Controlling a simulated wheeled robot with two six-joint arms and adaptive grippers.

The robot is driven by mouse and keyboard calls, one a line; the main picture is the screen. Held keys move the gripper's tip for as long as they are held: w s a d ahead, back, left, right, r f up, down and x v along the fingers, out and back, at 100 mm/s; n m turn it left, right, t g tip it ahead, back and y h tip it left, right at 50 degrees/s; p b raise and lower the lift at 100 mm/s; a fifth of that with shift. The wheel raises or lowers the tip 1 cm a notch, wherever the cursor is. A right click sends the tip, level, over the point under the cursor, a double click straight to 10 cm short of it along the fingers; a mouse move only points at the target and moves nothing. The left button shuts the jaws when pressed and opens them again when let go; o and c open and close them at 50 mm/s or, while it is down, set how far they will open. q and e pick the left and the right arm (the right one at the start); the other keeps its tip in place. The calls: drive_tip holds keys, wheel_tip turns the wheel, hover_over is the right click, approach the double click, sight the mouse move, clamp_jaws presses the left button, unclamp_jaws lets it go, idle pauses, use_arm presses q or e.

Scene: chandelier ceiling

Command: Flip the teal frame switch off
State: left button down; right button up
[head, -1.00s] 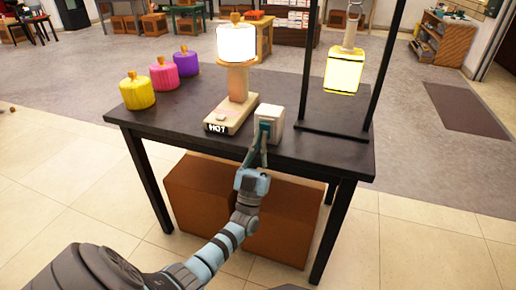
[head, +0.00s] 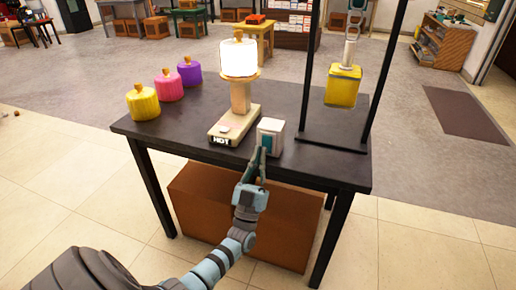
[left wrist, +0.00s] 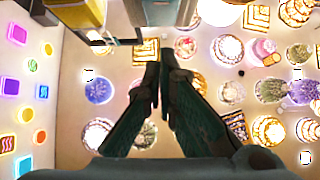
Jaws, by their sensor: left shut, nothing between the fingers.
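The switch is a small white box (head: 270,132) with a teal frame (head: 266,143) on its front, near the table's front edge. My left gripper (head: 258,157) is shut and empty just in front of the box, its tips close to the lower part of the teal frame. I cannot tell whether they touch. The yellow hanging lantern (head: 342,88) is unlit. In the left wrist view, the shut fingers (left wrist: 169,55) point up toward a partly cut-off pale and teal block (left wrist: 158,12) at the top edge. My right gripper is out of view.
A lit lamp (head: 239,60) on a base marked HOT stands left of the switch. Yellow (head: 143,103), pink (head: 169,86) and purple (head: 190,73) shades stand at the dark table's left. A black stand (head: 365,120) rises on the right.

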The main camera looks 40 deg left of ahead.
use_arm(q)
drive_tip(key=s+d+f, duration=0.3)
drive_tip(key=s+f, duration=0.2)
drive_tip(key=s, duration=0.4)
drive_tip(key=shift+f, duration=0.2)
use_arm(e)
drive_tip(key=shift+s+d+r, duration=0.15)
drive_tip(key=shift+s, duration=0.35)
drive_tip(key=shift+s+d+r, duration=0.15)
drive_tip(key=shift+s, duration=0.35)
use_arm(q)
drive_tip(key=shift+d, duration=0.1)
